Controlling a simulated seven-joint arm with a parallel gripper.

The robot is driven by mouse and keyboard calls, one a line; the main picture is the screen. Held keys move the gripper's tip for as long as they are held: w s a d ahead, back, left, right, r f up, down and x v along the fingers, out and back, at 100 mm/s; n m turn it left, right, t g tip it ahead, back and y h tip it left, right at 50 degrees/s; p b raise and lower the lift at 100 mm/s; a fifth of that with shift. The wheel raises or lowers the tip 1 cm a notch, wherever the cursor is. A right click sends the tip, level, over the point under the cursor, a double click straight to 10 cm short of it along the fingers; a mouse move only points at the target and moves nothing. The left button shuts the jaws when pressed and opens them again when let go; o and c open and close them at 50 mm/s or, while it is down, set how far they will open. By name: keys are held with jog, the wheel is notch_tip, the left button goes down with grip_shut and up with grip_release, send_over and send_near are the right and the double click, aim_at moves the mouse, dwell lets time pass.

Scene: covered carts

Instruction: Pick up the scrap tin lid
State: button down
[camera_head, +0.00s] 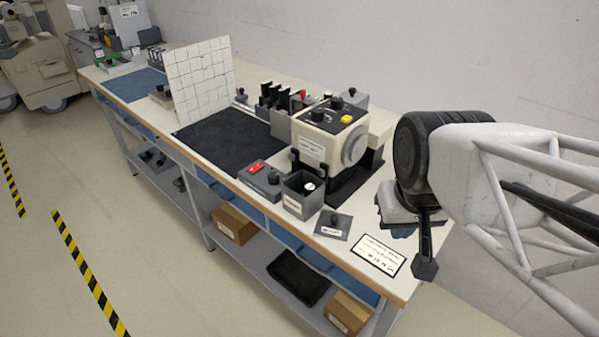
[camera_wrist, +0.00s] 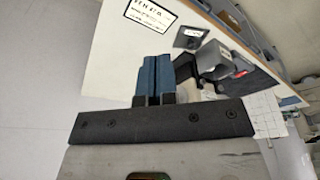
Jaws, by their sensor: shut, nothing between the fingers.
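The scrap tin lid looks to be the flat dark grey square plate with a black knob and a small white label (camera_head: 333,226). It lies flat on the bench top near the front edge, right of the open dark grey tin (camera_head: 293,203). In the wrist view the lid (camera_wrist: 186,40) lies beyond and to the right of the fingertips, with the tin (camera_wrist: 213,58) behind it. My gripper (camera_head: 403,232) is above the bench's right end, apart from the lid. Its blue fingers (camera_wrist: 153,58) are together and empty.
A white printed card (camera_head: 376,256) lies right of the lid. A grey box with a red switch (camera_head: 262,179) stands left of the tin. A cream machine (camera_head: 325,137) stands behind, near a black mat (camera_head: 225,140). Cartons (camera_head: 233,224) sit on the lower shelf.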

jog(key=c, duration=1.8)
grip_release()
jog(key=o, duration=0.9)
jog(key=n+g, duration=0.3)
jog(key=n, duration=0.2)
send_over(333, 218)
jog(key=f, duration=1.2)
jog(key=shift+s+d, duration=0.15)
jog(key=shift+s, duration=0.05)
jog(key=shift+w+f, duration=0.25)
jog(key=shift+f, duration=0.1)
